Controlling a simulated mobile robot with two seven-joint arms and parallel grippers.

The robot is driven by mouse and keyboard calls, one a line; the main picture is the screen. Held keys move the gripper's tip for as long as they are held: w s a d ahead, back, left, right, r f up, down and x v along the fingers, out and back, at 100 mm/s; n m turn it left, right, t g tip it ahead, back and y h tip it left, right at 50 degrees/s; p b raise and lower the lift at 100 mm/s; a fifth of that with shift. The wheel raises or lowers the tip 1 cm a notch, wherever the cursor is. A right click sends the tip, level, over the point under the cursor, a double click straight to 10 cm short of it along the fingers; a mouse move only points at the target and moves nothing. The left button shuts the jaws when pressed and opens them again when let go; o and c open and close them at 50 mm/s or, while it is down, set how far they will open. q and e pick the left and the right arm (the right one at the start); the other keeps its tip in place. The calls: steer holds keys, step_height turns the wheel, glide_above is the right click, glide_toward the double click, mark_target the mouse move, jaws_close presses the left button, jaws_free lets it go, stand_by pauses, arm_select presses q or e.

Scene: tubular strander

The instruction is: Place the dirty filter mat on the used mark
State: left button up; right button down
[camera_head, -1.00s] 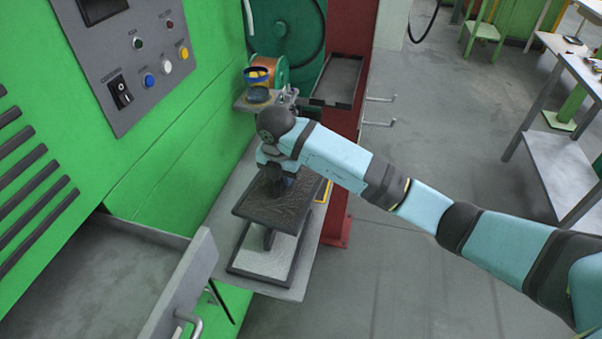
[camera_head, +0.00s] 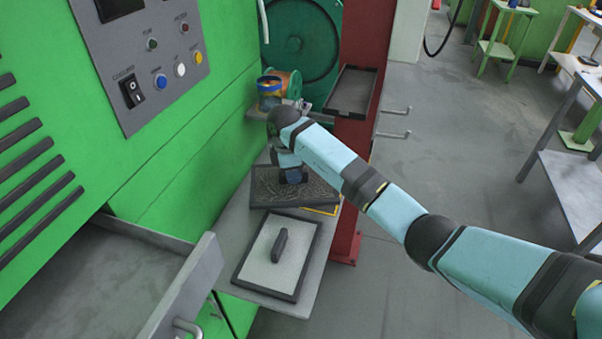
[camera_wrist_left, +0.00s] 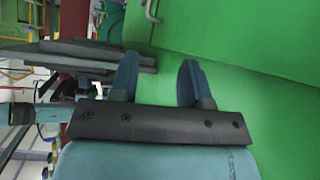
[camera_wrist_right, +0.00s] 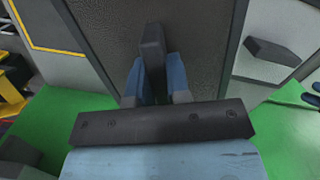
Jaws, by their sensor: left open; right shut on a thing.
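The dirty filter mat (camera_head: 268,188) is a dark, mottled panel with a black frame, over the far part of the grey shelf. My right gripper (camera_head: 291,177) is shut on its black handle; the handle (camera_wrist_right: 152,50) shows between the fingers in the right wrist view. A yellow outline, the used mark (camera_head: 328,210), shows at the mat's near right edge and in the right wrist view (camera_wrist_right: 38,45). The mat hides most of it. I cannot tell whether the mat touches the shelf. My left gripper (camera_wrist_left: 157,78) is open and empty beside a green panel.
A pale, clean mat (camera_head: 260,262) with a dark frame and handle lies on the near part of the shelf. Behind stand a blue-and-yellow container (camera_head: 269,92) and a dark tray (camera_head: 352,92) by a red post. An open grey drawer (camera_head: 185,290) is at the lower left.

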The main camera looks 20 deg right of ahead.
steer(key=w+d, duration=0.1)
steer(key=w, duration=0.1)
steer(key=w+d, duration=0.1)
steer(key=w, duration=0.1)
steer(key=w+d, duration=0.1)
steer(key=w, duration=0.2)
steer(key=shift+w+d, duration=0.1)
steer(key=shift+d, duration=0.3)
step_height(320, 180, down, 3)
steer(key=shift+r, duration=0.2)
steer(key=shift+f+b, duration=0.4)
steer(key=shift+f, duration=1.8)
steer(key=shift+f, duration=0.1)
steer(key=c, duration=1.1)
jaws_free()
